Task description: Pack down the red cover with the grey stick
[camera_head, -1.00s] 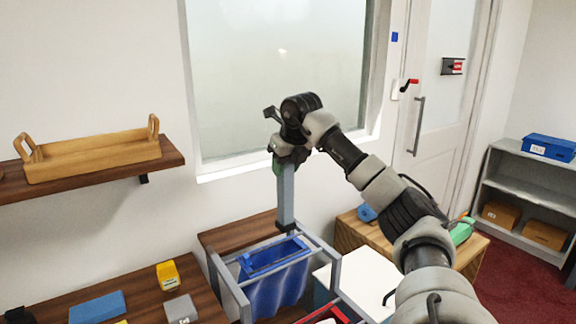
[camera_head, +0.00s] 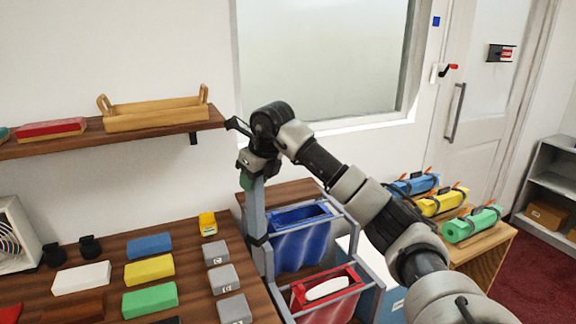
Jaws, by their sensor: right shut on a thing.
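My right gripper (camera_head: 255,163) is shut on the upper end of the grey stick (camera_head: 258,208), where a bit of green shows. The stick hangs nearly upright, its dark lower end beside the left side of the grey rack. Whether it touches the rack I cannot tell. The red cover (camera_head: 318,315) hangs in a red frame at the front of the rack, with a white oblong piece (camera_head: 327,288) on top. The stick is to the left of and behind the red cover, apart from it. My left gripper is not in view.
A blue cover (camera_head: 300,245) hangs in the rack behind the red one. The wooden counter (camera_head: 195,262) at left holds several coloured and grey blocks. A shelf (camera_head: 205,123) with a wooden tray (camera_head: 155,115) is above. Blue, yellow and green rolls lie on a side table (camera_head: 490,255) at right.

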